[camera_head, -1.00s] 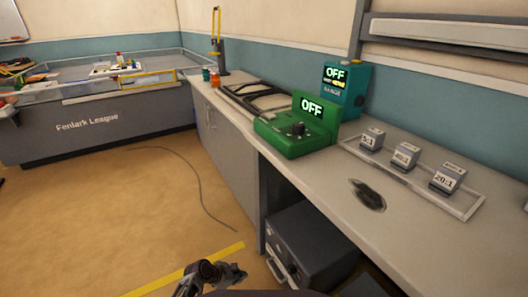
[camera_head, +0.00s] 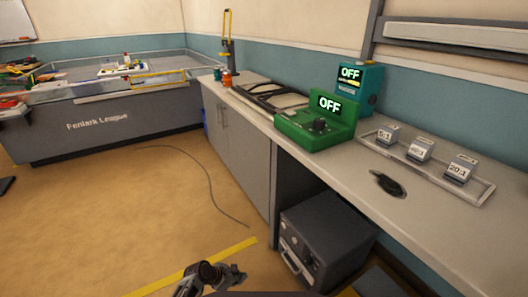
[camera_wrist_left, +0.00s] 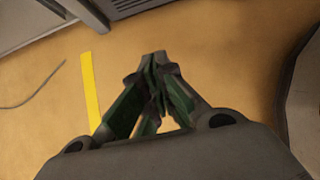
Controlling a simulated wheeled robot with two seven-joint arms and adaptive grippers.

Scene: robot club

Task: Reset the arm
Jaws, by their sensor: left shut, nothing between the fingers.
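My left gripper (camera_head: 236,275) shows at the bottom of the head view, low over the floor in front of the counter. In the left wrist view its fingertips (camera_wrist_left: 156,62) meet. It is shut with nothing between the fingers. It touches no object that I can see. My right gripper is in neither view.
A grey counter (camera_head: 435,215) runs along the right. It bears a green box (camera_head: 300,132) and a teal box (camera_head: 372,92), both reading OFF, and a tray of small labelled blocks (camera_head: 420,149). A dark cabinet (camera_head: 325,235) stands below. The tan floor (camera_head: 110,220) is mostly clear.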

